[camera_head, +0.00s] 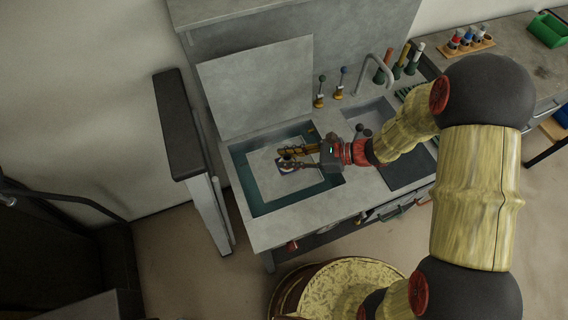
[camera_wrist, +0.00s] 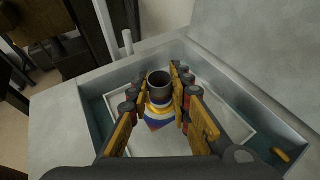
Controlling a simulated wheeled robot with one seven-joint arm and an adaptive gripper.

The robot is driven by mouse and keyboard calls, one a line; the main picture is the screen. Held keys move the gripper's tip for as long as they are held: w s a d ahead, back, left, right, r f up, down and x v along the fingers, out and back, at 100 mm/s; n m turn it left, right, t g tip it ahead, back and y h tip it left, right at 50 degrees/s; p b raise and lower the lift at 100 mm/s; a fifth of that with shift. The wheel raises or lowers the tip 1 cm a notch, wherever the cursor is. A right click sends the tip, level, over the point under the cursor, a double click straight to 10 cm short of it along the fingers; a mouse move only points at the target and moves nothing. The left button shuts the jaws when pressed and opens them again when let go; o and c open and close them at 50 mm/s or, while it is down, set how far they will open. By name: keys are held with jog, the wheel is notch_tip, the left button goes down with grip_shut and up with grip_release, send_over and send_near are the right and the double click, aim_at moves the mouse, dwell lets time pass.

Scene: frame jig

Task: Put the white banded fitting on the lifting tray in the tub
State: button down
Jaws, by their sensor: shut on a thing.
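My gripper (camera_head: 287,157) reaches into the tub (camera_head: 247,191) from the right in the head view. In the wrist view my gripper (camera_wrist: 160,100) has its two fingers on either side of the white banded fitting (camera_wrist: 158,110), shut on it. The fitting has a dark grey open collar on top and orange and blue bands on white. In the head view the fitting (camera_head: 285,164) is small and partly hidden by the fingers. It is over the pale lifting tray (camera_head: 266,180) inside the tub. I cannot tell whether its base touches the tray.
A raised grey lid (camera_head: 258,85) stands behind the tub. A sink basin (camera_head: 370,116) with a curved tap (camera_head: 388,72) is to the right. Two small levers (camera_head: 319,95) stand behind the tub. A dark-topped rail (camera_head: 180,120) is at the left.

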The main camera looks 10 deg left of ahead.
aim_at(284, 157)
jog(key=shift+w+a+f+b, duration=0.2)
jog(key=shift+w+a+f, duration=0.15)
jog(key=shift+f, duration=0.25)
jog(key=shift+w+a+f+b, duration=0.15)
jog(key=shift+w+a+f, duration=0.1)
jog(key=shift+w+f, duration=0.25)
notch_tip(284, 157, down, 4)
jog(key=shift+w+a+r+b, duration=0.1)
jog(key=shift+r+b, duration=0.1)
jog(key=shift+b, duration=0.7)
jog(key=c, duration=1.6)
grip_release()
jog(key=shift+f, duration=0.1)
jog(key=shift+c, duration=0.2)
